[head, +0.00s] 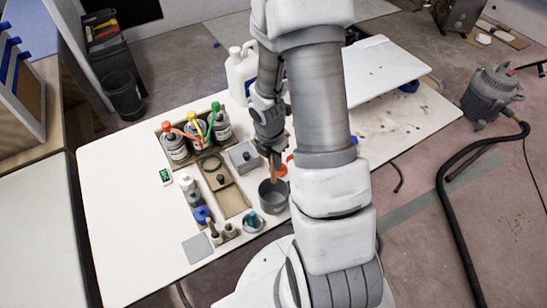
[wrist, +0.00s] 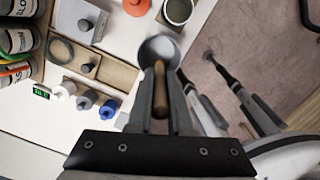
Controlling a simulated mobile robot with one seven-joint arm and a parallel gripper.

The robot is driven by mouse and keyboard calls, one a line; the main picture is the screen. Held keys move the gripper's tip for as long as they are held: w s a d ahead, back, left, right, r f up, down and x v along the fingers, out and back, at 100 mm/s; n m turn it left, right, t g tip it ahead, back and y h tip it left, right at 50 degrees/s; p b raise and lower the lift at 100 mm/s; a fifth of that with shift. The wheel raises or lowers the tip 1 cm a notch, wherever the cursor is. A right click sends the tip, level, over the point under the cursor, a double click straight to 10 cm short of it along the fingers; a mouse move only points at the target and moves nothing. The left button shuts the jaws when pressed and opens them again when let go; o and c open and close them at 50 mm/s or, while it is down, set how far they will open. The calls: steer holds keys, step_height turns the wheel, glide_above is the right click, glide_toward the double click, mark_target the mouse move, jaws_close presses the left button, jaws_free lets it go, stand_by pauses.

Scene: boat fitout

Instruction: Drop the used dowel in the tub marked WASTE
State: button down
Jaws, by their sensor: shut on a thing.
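My gripper (wrist: 161,82) is shut on the used dowel (wrist: 159,92), a slim wooden stick between its fingers. In the head view my gripper (head: 276,160) points down at the right side of the kit, and the dowel (head: 274,174) shows only in part below it. A round grey tub (head: 273,196) stands on the white table just below the gripper. It also shows in the wrist view (wrist: 158,47), with the dowel's far end over its opening. I cannot see a WASTE marking on it, nor tell the dowel's exact height.
A grey box with a knob (head: 244,156) and an orange item (wrist: 137,6) are near the tub. A dark-filled tin (wrist: 178,11) stands beyond it. Several bottles stand in a wooden tray (head: 236,202). The white table (head: 120,210) is clear at left.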

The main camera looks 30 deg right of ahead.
mark_target(274, 175)
steer(key=shift+f+b, duration=3.3)
steer(key=shift+f, duration=0.65)
steer(key=c, duration=0.8)
jaws_free()
steer(key=shift+o, duration=0.2)
steer(key=shift+r, duration=0.15)
step_height(274, 175, up, 17)
steer(key=a+p, duration=0.2)
steer(key=p, duration=0.2)
steer(key=shift+s, duration=0.4)
steer(key=shift+r, duration=0.1)
